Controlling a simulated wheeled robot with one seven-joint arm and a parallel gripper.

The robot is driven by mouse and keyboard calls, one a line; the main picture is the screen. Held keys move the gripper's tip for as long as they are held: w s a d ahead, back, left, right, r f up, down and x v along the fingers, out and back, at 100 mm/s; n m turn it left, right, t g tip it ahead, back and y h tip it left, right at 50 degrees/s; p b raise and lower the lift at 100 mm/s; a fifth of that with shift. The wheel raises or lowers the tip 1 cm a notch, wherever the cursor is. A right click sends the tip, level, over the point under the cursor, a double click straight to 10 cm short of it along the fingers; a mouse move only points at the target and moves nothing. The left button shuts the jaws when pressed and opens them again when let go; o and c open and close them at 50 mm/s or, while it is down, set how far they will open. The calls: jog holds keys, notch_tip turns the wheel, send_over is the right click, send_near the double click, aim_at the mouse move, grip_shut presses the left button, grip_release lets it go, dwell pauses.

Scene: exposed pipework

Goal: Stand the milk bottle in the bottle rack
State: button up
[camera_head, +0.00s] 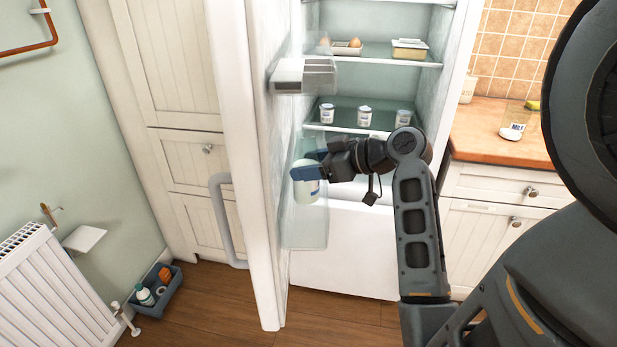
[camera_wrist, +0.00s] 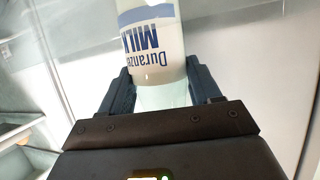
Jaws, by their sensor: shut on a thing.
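The milk bottle (camera_head: 306,190), pale with a blue and white label, is between the blue-tipped fingers of my gripper (camera_head: 309,171). In the wrist view the milk bottle (camera_wrist: 152,45) shows its "MILK" label upside down between the two dark fingers (camera_wrist: 160,90), which are shut on it. A clear bottle rack (camera_head: 307,232) is on the inner side of the open fridge door. The bottle overlaps the rack's upper part in the head view. I cannot tell whether the bottle is inside the rack or in front of it, or whether its base touches anything.
The fridge door (camera_head: 252,150) stands open at the left. A small door bin (camera_head: 303,76) is above the bottle. Fridge shelves hold several tubs (camera_head: 364,117), eggs (camera_head: 355,43) and a butter dish (camera_head: 409,46). A wooden counter (camera_head: 485,135) is at the right.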

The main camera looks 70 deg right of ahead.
jog(key=shift+w+f, duration=0.2)
jog(key=shift+f, duration=1.4)
jog(key=shift+f, duration=0.15)
jog(key=o, duration=1.4)
jog(key=shift+o, duration=0.2)
jog(key=shift+r, duration=0.2)
jog(key=shift+s, duration=0.35)
jog(key=v, duration=1.1)
jog(key=shift+s, duration=0.2)
jog(key=shift+a, duration=0.1)
